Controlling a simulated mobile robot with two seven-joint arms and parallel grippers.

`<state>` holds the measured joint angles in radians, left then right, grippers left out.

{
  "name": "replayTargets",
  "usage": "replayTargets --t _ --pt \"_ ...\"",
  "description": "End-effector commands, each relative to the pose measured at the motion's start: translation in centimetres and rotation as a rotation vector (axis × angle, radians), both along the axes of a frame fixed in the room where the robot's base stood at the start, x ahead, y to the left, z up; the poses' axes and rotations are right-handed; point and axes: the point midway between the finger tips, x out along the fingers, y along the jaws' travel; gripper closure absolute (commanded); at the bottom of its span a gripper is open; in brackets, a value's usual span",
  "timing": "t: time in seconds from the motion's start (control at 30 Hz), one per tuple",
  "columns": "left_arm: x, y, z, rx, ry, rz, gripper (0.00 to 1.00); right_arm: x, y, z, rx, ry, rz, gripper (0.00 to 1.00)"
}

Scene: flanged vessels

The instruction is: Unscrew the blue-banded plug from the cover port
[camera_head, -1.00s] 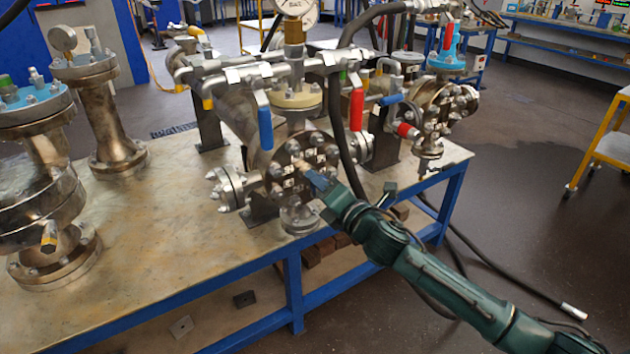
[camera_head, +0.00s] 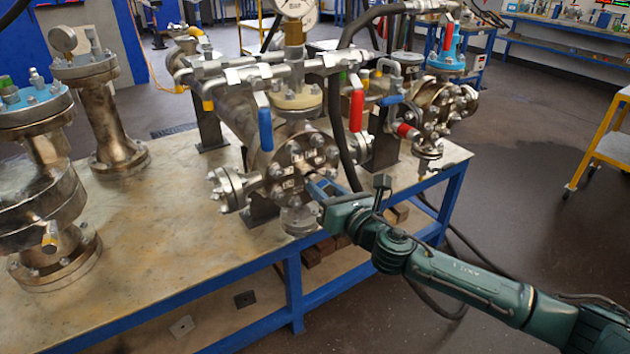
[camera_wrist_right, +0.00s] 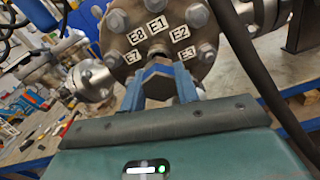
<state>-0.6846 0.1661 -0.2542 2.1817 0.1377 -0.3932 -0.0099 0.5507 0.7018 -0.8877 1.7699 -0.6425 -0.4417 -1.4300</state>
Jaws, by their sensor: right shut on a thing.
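The round flanged cover (camera_head: 303,160) faces me on the front of the middle vessel; its labels E1, E2, E3, E7 and E8 show in the right wrist view (camera_wrist_right: 150,30). My right gripper (camera_head: 318,188) is in front of the cover's lower right. In the wrist view its blue fingers (camera_wrist_right: 158,84) are shut on a grey hex-headed plug (camera_wrist_right: 158,76). A dark round port (camera_wrist_right: 155,52) shows just beyond the plug, near the cover's centre. I cannot tell whether the plug still touches the port. The blue band is not clearly distinguishable from the blue fingers. My left gripper is not in view.
A blue valve handle (camera_head: 265,130) and a red one (camera_head: 356,110) hang above the cover. A black hose (camera_head: 335,130) runs down close to its right. A side flange (camera_head: 226,188) sticks out left.

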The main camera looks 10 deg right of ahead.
Motion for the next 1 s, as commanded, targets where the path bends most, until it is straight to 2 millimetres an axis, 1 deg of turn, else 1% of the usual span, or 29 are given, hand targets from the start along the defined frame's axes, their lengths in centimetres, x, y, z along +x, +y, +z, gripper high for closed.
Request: replayTargets --t 0.2,0.53,0.8,1.0 --pt "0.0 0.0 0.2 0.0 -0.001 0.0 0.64 -0.7 -0.3 0.1 0.0 -0.002 0.001 1.0" --pt "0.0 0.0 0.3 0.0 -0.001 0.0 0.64 -0.9 -0.3 0.1 0.0 -0.001 0.001 1.0" --pt "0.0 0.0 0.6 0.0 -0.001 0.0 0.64 -3.3 -1.2 0.1 0.0 0.0 0.002 1.0" --pt "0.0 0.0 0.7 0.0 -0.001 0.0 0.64 -4.4 -1.6 0.1 0.002 -0.002 0.001 1.0"
